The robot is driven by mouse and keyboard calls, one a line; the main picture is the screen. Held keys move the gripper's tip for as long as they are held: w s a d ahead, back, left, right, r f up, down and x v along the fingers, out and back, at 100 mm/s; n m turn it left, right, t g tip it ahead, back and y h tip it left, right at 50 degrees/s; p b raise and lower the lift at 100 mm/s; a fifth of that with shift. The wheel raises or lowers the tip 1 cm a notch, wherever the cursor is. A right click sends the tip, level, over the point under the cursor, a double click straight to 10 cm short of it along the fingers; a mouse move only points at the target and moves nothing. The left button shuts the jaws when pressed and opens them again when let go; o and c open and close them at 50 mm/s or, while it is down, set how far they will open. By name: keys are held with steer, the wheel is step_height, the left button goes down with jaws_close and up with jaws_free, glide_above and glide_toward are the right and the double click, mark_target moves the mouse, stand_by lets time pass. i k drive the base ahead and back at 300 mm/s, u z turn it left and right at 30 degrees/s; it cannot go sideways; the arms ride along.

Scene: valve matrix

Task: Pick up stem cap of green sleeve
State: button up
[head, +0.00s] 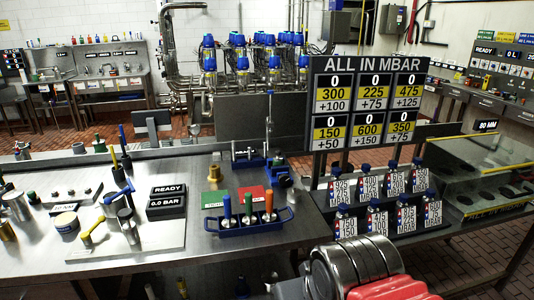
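A blue rack (240,228) stands near the front edge of the steel table. It holds three upright pieces with coloured upper parts. I cannot tell where a cap ends and a sleeve begins on the green piece. Part of my arm fills the lower right, but the fingers of my gripper do not show.
A green pad (214,199) and a red pad (254,194) lie behind the rack. A large pressure sign (366,102) and tagged bottles stand at the right.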

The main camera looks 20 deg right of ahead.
mark_target(278, 152)
steer(key=z, duration=0.05)
steer(key=i, duration=1.1)
